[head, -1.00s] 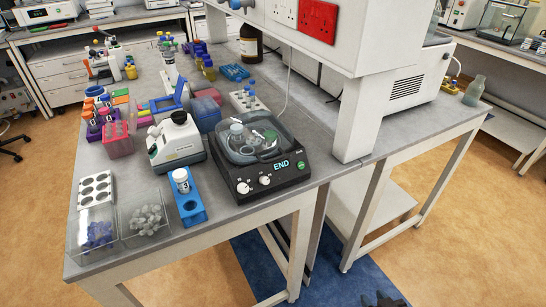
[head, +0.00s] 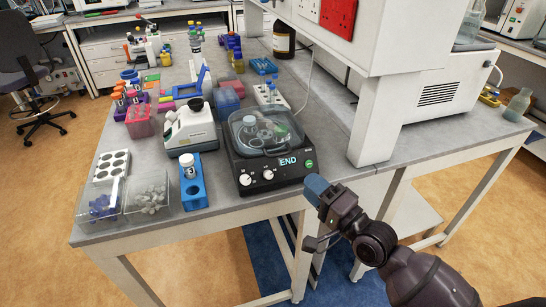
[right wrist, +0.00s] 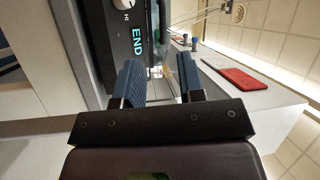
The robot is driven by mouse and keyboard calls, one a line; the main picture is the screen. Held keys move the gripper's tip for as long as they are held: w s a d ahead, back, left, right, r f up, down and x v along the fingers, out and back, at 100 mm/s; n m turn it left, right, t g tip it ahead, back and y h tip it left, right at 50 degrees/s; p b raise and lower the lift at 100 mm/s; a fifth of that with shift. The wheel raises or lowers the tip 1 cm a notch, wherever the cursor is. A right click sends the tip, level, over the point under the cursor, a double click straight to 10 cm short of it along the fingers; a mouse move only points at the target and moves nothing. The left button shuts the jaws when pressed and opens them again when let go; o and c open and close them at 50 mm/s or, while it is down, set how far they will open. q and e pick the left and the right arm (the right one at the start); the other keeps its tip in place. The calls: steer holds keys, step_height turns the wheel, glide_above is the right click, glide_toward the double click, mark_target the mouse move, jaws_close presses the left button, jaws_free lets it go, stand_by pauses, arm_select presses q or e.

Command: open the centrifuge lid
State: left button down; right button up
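The centrifuge (head: 272,178) is a black box with two white knobs, a lit "END" display and a green button, near the bench's front edge. Its clear lid (head: 248,125) is down over the bowl. My right gripper (head: 318,186) is in front of the centrifuge's right front corner, apart from it. In the right wrist view my right gripper (right wrist: 161,72) has its two blue fingers spread with nothing held between them. The centrifuge front (right wrist: 126,35) shows sideways beyond the fingers there. My left gripper is out of view.
A blue rack (head: 192,188) with a white-capped tube and a white instrument (head: 188,130) stand left of the centrifuge. A white shelf post (head: 375,130) rises to its right. Bench top (head: 325,150) between centrifuge and post is clear.

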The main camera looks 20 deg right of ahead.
steer(key=shift+m, duration=0.9)
steer(key=x, duration=1.1)
steer(key=shift+d+r, duration=0.1)
steer(key=shift+r, duration=0.15)
jaws_close()
